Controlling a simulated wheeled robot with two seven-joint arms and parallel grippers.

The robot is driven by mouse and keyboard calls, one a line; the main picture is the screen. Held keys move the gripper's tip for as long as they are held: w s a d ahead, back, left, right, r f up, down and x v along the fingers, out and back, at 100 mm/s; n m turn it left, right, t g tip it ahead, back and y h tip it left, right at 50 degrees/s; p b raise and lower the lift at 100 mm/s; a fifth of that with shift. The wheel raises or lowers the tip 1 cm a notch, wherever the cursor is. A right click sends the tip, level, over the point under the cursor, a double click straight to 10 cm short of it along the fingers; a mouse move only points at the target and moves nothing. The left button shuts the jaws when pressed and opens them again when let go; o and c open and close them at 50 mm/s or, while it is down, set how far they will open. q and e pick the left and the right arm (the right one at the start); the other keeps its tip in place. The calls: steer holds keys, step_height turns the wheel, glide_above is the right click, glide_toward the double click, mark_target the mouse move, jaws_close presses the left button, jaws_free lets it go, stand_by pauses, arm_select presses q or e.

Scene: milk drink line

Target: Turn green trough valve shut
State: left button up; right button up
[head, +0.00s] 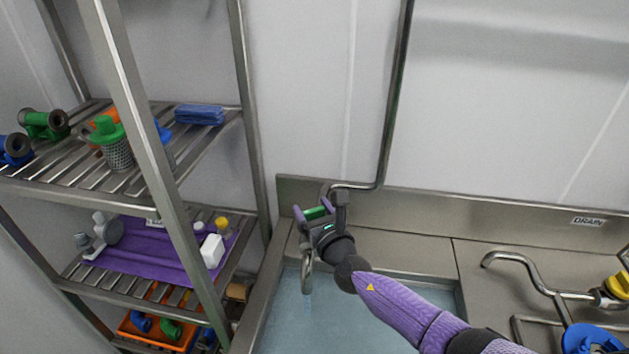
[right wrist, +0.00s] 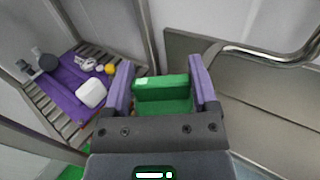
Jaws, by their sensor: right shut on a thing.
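The green trough valve handle (head: 316,212) is at the back left corner of the steel trough, by the pipe that comes down the wall. It also shows in the right wrist view (right wrist: 163,93) as a green block between two purple fingers. My right gripper (head: 314,211) is shut on this handle, with one finger on each side. The curved spout (head: 306,270) hangs below the gripper over the trough. The valve body is mostly hidden behind my gripper. My left gripper is in neither view.
The trough (head: 275,322) holds bluish water. A steel rack (head: 190,262) stands close on the left, with a purple mat (head: 140,250) and small parts. A second bent spout (head: 520,262), a blue handwheel (head: 590,338) and a yellow part (head: 618,286) are at the right.

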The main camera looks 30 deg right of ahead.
steer(key=shift+r+m+h+p, duration=0.3)
steer(key=shift+m+h, duration=0.3)
steer(key=shift+h, duration=0.2)
steer(key=h, duration=0.1)
steer(key=m+h, duration=0.1)
steer(key=shift+a+f+m+g+h, duration=0.1)
steer(key=shift+f+m+g+h, duration=0.1)
steer(key=shift+m+g+h, duration=0.15)
steer(key=shift+f+m+g+h, duration=0.1)
steer(key=shift+m+g+h, duration=0.35)
steer(key=shift+m+h, duration=0.45)
arm_select(q)
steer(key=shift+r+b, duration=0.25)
steer(key=shift+b, duration=0.2)
arm_select(e)
steer(key=shift+m+g+h, duration=1)
steer(key=shift+m+h, duration=0.05)
steer(key=shift+h, duration=0.8)
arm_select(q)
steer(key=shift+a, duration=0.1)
arm_select(e)
steer(key=o, duration=1.1)
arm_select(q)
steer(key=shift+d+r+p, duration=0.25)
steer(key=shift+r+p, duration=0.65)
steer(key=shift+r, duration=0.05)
arm_select(e)
steer(key=shift+o, duration=0.2)
steer(key=v, duration=1)
